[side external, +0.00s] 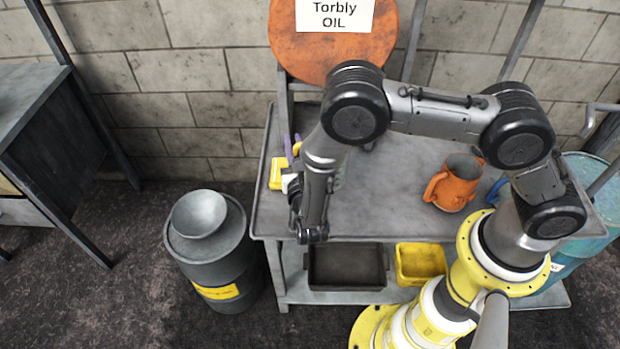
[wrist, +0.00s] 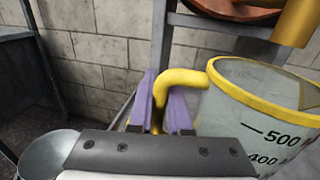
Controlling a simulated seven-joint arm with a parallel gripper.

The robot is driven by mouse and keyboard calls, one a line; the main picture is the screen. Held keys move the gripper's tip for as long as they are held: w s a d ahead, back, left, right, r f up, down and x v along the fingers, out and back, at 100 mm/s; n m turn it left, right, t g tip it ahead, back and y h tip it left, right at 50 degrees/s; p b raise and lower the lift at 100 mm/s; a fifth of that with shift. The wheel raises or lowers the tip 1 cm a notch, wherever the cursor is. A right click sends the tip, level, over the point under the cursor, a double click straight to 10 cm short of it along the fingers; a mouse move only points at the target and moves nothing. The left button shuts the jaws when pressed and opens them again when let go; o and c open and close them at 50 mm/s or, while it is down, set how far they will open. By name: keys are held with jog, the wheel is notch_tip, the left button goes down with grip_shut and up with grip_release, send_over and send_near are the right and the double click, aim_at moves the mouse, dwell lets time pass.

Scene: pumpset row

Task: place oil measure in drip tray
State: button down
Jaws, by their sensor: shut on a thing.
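The oil measure (wrist: 225,112) is a see-through grey jug with a yellow rim, a yellow handle and black 500 and 400 marks. It fills the right of the wrist view. My gripper (wrist: 161,105) has purple fingers, one on each side of the yellow handle, and is shut on it. In the side view my gripper (side external: 292,150) is above the left part of the bench, and my arm hides most of the measure. Whether the measure touches the bench is hard to tell. A dark, shallow rectangular drip tray (side external: 345,282) sits on the lower shelf, below and right of my gripper.
An orange jug (side external: 452,188) stands on the bench top (side external: 400,215) at right. A yellow bin (side external: 420,265) is beside the tray. A grey drum with a funnel (side external: 210,245) stands left of the bench. An orange oil barrel (side external: 330,60) is behind. The bench's front middle is clear.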

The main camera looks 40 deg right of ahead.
notch_tip(320, 180, down, 7)
jog(key=shift+f, duration=0.2)
dwell(0.4)
jog(key=shift+f, duration=0.15)
jog(key=c, duration=0.9)
grip_release()
jog(key=shift+o, duration=0.2)
jog(key=shift+r, duration=0.2)
jog(key=v, duration=1.2)
